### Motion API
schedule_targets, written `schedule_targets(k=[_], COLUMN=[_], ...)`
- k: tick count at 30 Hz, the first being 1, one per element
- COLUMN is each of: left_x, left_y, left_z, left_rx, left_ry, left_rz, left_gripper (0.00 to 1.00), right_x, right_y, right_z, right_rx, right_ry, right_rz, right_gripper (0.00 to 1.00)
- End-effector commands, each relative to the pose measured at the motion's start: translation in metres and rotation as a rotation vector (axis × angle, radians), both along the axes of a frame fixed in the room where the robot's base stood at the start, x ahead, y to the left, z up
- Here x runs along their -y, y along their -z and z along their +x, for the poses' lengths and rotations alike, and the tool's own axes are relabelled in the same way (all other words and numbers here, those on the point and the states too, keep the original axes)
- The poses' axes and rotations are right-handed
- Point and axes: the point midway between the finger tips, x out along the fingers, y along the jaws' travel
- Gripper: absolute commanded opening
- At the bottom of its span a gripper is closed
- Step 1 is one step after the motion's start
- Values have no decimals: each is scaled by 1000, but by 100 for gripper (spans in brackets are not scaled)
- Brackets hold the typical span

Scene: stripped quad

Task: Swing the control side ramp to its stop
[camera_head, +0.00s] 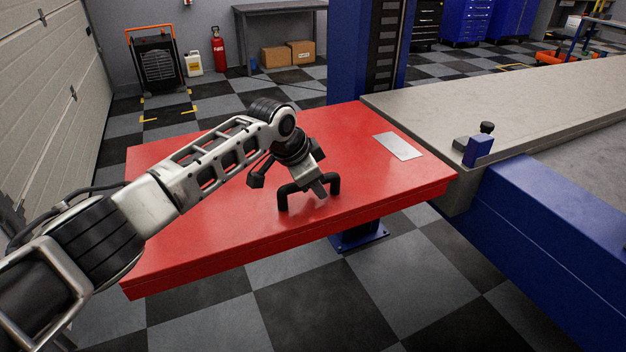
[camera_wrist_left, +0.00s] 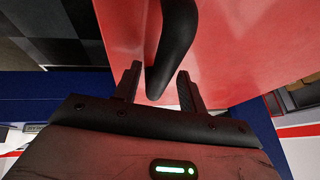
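The ramp is a wide red panel (camera_head: 215,240) in the head view, lying roughly level with its right end against the grey lift deck (camera_head: 440,105). A black bar handle (camera_head: 283,199) stands on its top face. It also shows in the left wrist view (camera_wrist_left: 172,45). My left gripper (camera_head: 319,190) reaches down to the handle from above. In the left wrist view its fingers (camera_wrist_left: 158,88) stand apart on either side of the black bar, with narrow gaps visible. The gripper partly hides the handle's middle in the head view. My right gripper is in neither view.
A blue post (camera_head: 345,60) rises behind the ramp. A blue block with a black knob (camera_head: 478,150) sits on the deck edge. A cart (camera_head: 158,62), extinguisher (camera_head: 218,50) and boxes (camera_head: 288,53) stand at the back. The checkered floor before the ramp is clear.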

Motion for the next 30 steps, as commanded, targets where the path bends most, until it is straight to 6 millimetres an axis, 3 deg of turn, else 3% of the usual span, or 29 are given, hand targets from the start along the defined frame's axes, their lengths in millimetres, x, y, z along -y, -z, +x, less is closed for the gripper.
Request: schedule_targets(k=[8, 21, 30], left_x=[-8, -43, -55], left_y=[-15, -105, -137], left_z=[-5, -39, -52], left_rx=[1, 5, 1], left_ry=[-1, 0, 0], left_rz=[-1, 0, 1], left_gripper=[41, 41, 41], right_x=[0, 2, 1], right_y=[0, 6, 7], right_z=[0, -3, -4], right_rx=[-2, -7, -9], right_ry=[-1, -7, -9], right_rz=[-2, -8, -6], right_gripper=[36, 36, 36])
